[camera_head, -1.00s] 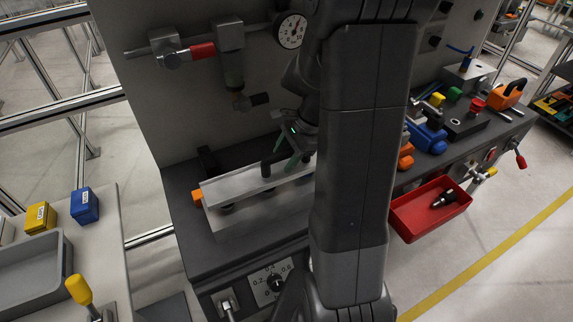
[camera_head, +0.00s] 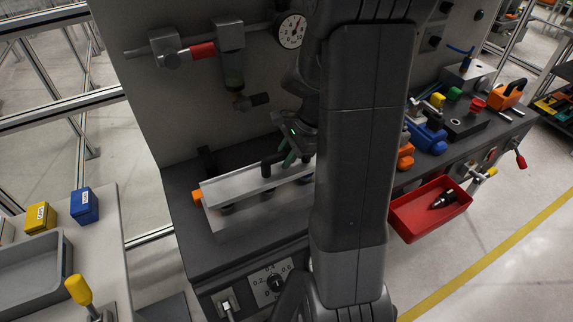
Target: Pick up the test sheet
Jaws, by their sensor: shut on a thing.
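The test sheet appears to be the pale grey flat panel (camera_head: 235,186) at the front of the bench. It lies level over dark round supports, with a dark handle-like bar (camera_head: 268,166) standing on its top. My gripper (camera_head: 289,158), with green fingers, is at this bar over the sheet's right half and is shut on it, as far as I can see. My own arm column hides the sheet's right end and part of the fingers. I cannot tell whether the sheet is clear of its supports.
An orange knob (camera_head: 197,196) sits at the sheet's left end. A back panel carries a gauge (camera_head: 291,31) and a red-handled valve (camera_head: 203,51). A red bin (camera_head: 430,209) hangs at the bench front. A side table (camera_head: 110,238) at left holds blue and yellow boxes.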

